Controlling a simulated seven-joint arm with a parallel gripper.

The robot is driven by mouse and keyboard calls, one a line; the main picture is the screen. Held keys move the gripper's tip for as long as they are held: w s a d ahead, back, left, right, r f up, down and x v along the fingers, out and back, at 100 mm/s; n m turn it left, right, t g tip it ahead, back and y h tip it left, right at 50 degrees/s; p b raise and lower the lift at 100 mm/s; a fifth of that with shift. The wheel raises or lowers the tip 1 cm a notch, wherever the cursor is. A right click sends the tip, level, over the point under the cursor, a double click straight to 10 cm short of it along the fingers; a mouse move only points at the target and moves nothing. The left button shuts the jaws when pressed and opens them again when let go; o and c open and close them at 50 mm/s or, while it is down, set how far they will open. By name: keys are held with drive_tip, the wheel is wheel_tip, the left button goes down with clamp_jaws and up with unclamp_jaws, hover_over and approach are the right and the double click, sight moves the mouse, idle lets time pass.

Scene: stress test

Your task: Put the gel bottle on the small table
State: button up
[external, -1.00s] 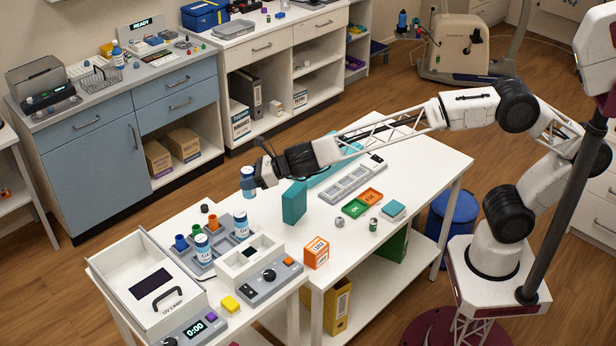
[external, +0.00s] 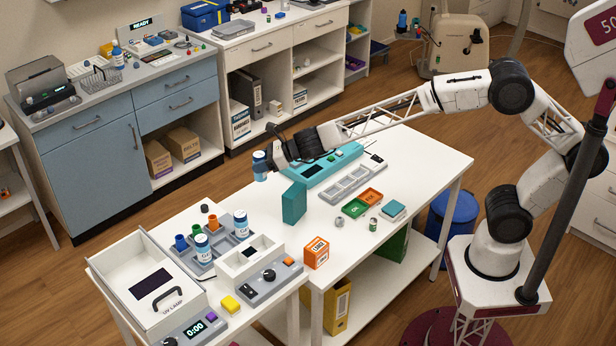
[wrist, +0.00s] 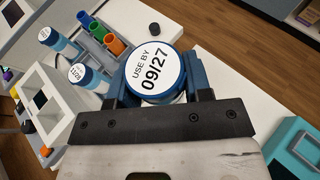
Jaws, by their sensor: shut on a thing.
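A white bottle with a blue cap (external: 260,166) is between the fingers of my gripper (external: 271,161). In the wrist view its round lid label (wrist: 155,68) reads "USE BY 09/27", and the fingers (wrist: 155,85) close on it from both sides. The bottle looks upright and held in the air near the far edge of the large white table. Its underside is hidden in the wrist view. The small table (external: 180,221) stands at the lower left. Two similar bottles (external: 240,223) (external: 202,248) stand at a grey rack on it.
The small table also carries a UV lamp box (external: 150,280), coloured tubes (external: 181,243) and a knob device (external: 268,280). A teal block (external: 294,202) stands upright on the large table (external: 420,165), close to my gripper. An orange box (external: 316,253) is at the front.

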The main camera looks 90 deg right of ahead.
drive_tip(key=s+d+f+n+y, duration=0.1)
drive_tip(key=s+d+f, duration=0.2)
drive_tip(key=s+d, duration=0.55)
drive_tip(key=s+d+f, duration=0.3)
drive_tip(key=s+d, duration=0.3)
drive_tip(key=d, duration=0.5)
drive_tip(key=s+d+f+m+h, duration=0.1)
drive_tip(key=s+d, duration=0.4)
drive_tip(key=s, duration=0.6)
drive_tip(key=s+d+f+m+h, duration=0.2)
drive_tip(key=s+d+f, duration=0.2)
drive_tip(key=s, duration=0.7)
drive_tip(key=s+d+f+m+h, duration=0.2)
drive_tip(key=s+d, duration=0.6)
drive_tip(key=s, duration=0.4)
drive_tip(key=shift+d+f+g+h, duration=0.15)
drive_tip(key=shift+f+g+h, duration=0.15)
drive_tip(key=shift+f+g, duration=0.1)
drive_tip(key=shift+f, duration=0.1)
drive_tip(key=shift+w+f, duration=0.1)
drive_tip(key=shift+f, duration=2.25)
drive_tip(key=shift+f, duration=0.1)
